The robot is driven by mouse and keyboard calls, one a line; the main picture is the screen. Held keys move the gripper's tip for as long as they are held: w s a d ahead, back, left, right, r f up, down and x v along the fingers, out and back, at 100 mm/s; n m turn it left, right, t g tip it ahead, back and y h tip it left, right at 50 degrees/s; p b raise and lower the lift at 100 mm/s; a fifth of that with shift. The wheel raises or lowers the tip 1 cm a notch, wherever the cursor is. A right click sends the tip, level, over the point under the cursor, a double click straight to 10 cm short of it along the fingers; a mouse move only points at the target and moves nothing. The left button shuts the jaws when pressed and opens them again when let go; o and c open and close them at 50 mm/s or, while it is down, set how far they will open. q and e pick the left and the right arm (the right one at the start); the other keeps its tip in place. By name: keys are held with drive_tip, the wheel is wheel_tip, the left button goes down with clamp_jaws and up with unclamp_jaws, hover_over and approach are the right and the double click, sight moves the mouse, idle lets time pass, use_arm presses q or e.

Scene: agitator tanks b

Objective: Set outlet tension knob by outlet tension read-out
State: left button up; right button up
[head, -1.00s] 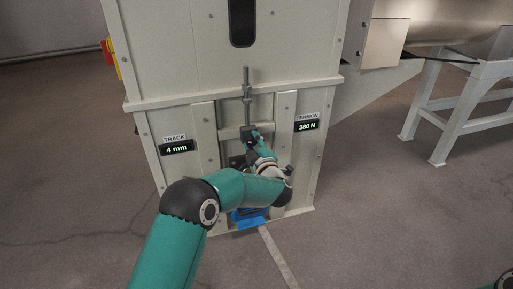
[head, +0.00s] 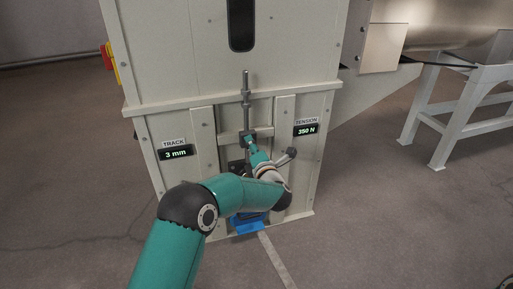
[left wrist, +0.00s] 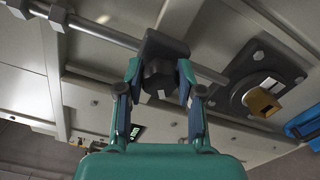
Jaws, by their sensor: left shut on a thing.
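The tension read-out (head: 306,131) on the right of the pale cabinet front shows 350 N. The track read-out (head: 175,152) on the left shows 3 mm. The dark knob (left wrist: 159,76) sits at a block on a metal threaded rod (left wrist: 205,70). My left gripper (head: 254,146) is at the rod in the middle of the cabinet. In the left wrist view my left gripper (left wrist: 158,84) is shut on the knob, one finger on each side. In the head view the gripper and arm partly hide the knob. My right gripper is out of view.
A brass-coloured shaft end (left wrist: 262,102) in a dark bearing housing is right of the knob in the wrist view. A blue part (head: 249,226) sits low on the cabinet. A red and yellow switch (head: 109,59) is on its left side. A white stand (head: 462,105) is at right.

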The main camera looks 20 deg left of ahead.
use_arm(q)
drive_tip(key=shift+f+n, duration=0.25)
drive_tip(key=shift+n, duration=1.05)
drive_tip(key=shift+f, duration=0.1)
drive_tip(key=o, duration=1.2)
drive_tip(key=shift+c, duration=0.2)
drive_tip(key=shift+s+r, duration=0.1)
drive_tip(key=shift+r, duration=0.1)
drive_tip(key=v, duration=1.1)
drive_tip(key=shift+s+d, duration=0.25)
drive_tip(key=shift+s, duration=0.05)
drive_tip(key=shift+f, duration=0.1)
